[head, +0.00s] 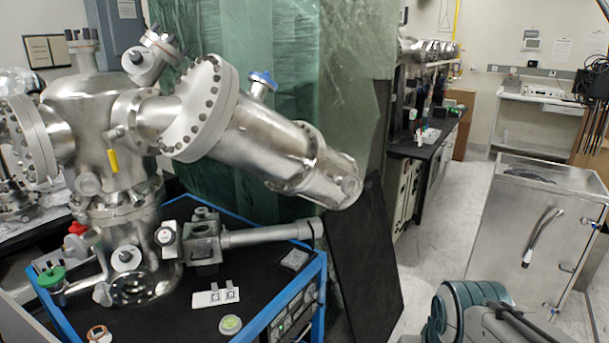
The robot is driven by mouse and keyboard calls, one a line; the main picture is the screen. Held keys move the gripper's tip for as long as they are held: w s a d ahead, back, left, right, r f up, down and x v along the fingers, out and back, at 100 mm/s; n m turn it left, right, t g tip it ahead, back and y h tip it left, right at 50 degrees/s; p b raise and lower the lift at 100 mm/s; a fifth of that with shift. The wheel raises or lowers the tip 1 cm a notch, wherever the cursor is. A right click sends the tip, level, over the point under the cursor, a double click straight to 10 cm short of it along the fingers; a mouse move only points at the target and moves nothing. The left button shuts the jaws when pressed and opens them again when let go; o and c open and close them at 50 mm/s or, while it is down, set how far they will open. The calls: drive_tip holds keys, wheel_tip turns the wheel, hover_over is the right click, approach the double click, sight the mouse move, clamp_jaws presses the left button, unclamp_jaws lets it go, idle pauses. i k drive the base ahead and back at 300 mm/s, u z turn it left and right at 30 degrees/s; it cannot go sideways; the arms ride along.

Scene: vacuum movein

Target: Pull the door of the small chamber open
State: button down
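A large steel vacuum chamber (85,105) stands at the left on a black-topped, blue-framed bench. A smaller tilted steel cylinder (262,142) joins it through a wide bolted flange (205,108) and slopes down to the right. A blue knob (262,79) sits on top of this cylinder. Its lower end (345,187) has a round cap. Below is a small block-shaped chamber (203,243) with a horizontal tube (265,236). I cannot tell for certain which part is the small chamber's door, or whether it is open. My gripper is out of view.
The bench top (262,272) holds a white plate (215,297), a green-centred disc (231,324) and a copper-coloured ring (98,332). A dark panel (366,265) leans beside the bench. A steel cabinet (535,235) stands at right. My arm shows at bottom right.

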sight(200, 247)
drive_tip(key=u, duration=1.2)
drive_tip(key=k, duration=0.65)
drive_tip(key=z, duration=0.3)
drive_tip(key=i, duration=1.25)
drive_tip(key=u, duration=0.55)
